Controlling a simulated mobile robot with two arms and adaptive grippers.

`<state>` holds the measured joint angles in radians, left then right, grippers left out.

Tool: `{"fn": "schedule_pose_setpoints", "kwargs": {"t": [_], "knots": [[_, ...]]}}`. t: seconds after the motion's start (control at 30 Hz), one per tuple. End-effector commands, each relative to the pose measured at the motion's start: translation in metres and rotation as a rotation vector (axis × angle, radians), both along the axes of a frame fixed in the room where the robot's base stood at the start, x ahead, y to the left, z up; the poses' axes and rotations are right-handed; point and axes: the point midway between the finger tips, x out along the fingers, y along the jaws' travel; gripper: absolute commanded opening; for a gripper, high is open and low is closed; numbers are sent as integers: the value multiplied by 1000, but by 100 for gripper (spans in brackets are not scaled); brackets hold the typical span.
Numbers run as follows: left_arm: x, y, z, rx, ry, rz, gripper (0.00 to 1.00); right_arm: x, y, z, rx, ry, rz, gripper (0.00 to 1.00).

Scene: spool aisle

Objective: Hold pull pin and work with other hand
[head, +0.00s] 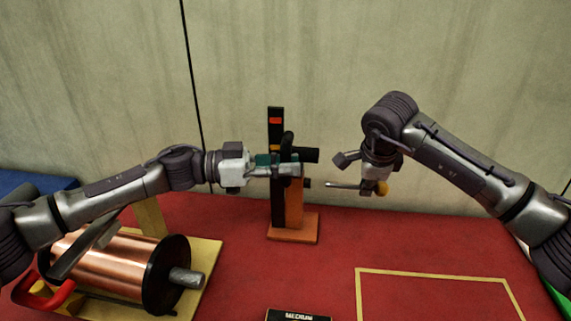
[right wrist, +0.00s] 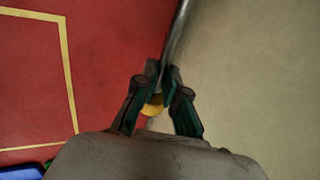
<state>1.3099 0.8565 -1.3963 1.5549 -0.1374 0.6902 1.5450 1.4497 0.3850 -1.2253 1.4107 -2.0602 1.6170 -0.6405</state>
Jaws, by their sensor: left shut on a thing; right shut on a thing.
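An upright stand (head: 294,205) with an orange foot, a black bar with a red mark and short black side parts stands on the red table. My left gripper (head: 290,169) reaches in from the left and is shut at the stand's upper part, on what seems to be the pull pin; its fingers hide it. My right gripper (head: 373,180) is right of the stand, apart from it, shut on a metal rod (head: 343,184) with a yellow end. In the right wrist view the rod (right wrist: 180,35) runs up from between the dark green fingers (right wrist: 160,85).
A copper spool (head: 110,270) with black flanges lies on a yellow cradle at the front left. A yellow outline (head: 430,275) marks a clear area at the right. A dark label block (head: 298,315) sits at the front edge. A wall (head: 300,60) stands behind.

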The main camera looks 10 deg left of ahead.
Motion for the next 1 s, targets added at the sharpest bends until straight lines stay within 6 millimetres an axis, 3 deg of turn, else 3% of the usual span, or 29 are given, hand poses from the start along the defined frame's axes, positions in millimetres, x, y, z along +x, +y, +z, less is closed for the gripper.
{"fn": "schedule_pose_setpoints", "kwargs": {"t": [0.4,0.7,0.73,0.8,0.9,1.0], "knots": [[2,1,62,-4,-7,6,0,-1,-1,-1,-3,4,-1,0],[2,1,64,-5,-3,8,0,-1,-1,-1,-2,4,-1,0],[2,1,64,-5,-3,8,23,-1,-1,-1,-2,4,-1,0],[2,1,64,-4,-3,7,34,-1,-1,-1,-2,4,-1,0],[2,1,63,-4,-2,5,48,-1,-1,-1,-2,4,-1,0],[1,1,62,-3,-2,4,48,-1,-1,-1,-2,4,-1,0]]}}
